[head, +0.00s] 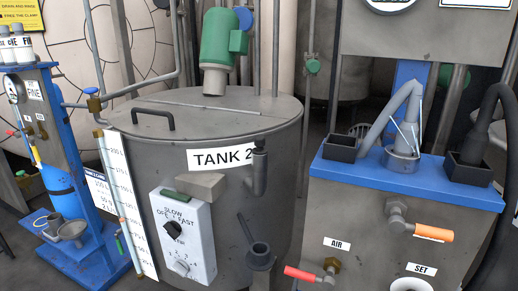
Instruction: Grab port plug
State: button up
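No part in the head view is labelled as the port plug, and I cannot tell for certain which one it is. A dark capped fitting (260,146) tops the bent pipe on the side of the grey tank (165,150) marked TANK 2. Below it, a dark cup-like fitting (260,254) sticks out from the tank. A grey round fitting (402,158) stands on the blue top of the machine at right, with a grey hose bending down by it. My gripper is not in view.
A control box (182,236) and a level scale (124,205) are on the tank. The machine's blue top (440,185) carries dark square sockets with hoses. Orange (433,232) and red (299,273) valve handles jut out. A blue stand (85,230) is at left.

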aim_at(260, 141)
jog(key=i+j+z, duration=0.1)
jog(key=j+z, duration=0.3)
jog(key=j, duration=0.15)
jog(key=j+z, duration=0.4)
jog(key=j, duration=0.15)
jog(key=i+j, duration=0.4)
jog(key=j, duration=0.15)
